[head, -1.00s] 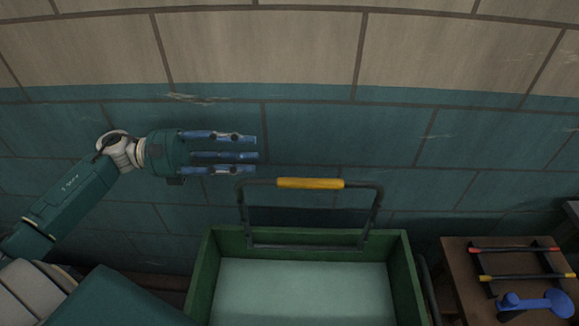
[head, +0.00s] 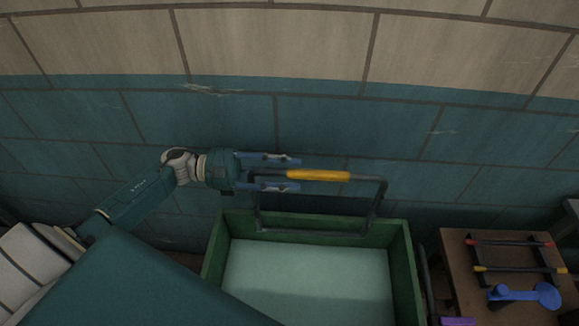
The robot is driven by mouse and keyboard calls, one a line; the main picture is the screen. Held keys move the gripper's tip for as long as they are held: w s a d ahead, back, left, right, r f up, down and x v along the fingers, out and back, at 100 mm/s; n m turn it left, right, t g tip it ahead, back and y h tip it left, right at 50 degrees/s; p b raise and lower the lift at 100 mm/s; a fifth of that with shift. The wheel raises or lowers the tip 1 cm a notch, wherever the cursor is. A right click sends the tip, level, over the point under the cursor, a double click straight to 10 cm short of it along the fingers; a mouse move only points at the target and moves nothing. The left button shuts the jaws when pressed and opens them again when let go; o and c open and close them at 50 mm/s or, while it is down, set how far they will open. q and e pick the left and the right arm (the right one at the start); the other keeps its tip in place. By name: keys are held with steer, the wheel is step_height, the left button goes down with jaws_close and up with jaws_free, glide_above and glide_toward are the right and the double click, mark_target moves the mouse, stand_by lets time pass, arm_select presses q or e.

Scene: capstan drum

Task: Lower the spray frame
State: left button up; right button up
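The spray frame (head: 378,205) is a dark tube loop with a yellow grip (head: 318,175) along its top bar. It stands upright at the back of a green trough (head: 401,262) with pale contents. My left gripper (head: 274,173) is at the frame's upper left corner, pointing right. Its blue fingers are apart, one above and one below the left end of the top bar, just left of the yellow grip. I cannot tell whether they touch the bar. My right gripper is not in view.
A brown wooden table (head: 455,252) stands right of the trough. On it are a dark rack with red and yellow bars (head: 505,243), a blue lever-like part (head: 525,296) and something purple (head: 457,321) at the bottom edge. A tiled wall rises behind.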

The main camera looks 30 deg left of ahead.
arm_select(q)
steer(key=shift+d, duration=0.15)
steer(key=shift+c, duration=0.3)
steer(key=shift+w, duration=0.1)
jaws_close()
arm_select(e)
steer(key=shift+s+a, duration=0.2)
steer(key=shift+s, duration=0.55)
arm_select(q)
steer(key=shift+s+d+f, duration=0.2)
steer(key=shift+s, duration=0.25)
steer(key=s+d+f+m+b, duration=0.3)
steer(key=s+b, duration=0.3)
steer(key=s, duration=0.1)
steer(key=s+d+f+m+b, duration=0.3)
steer(key=s+b, duration=0.3)
steer(key=s, duration=0.2)
steer(key=shift+m, duration=0.5)
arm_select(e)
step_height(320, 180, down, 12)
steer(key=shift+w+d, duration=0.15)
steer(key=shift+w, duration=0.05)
arm_select(q)
steer(key=shift+d, duration=0.1)
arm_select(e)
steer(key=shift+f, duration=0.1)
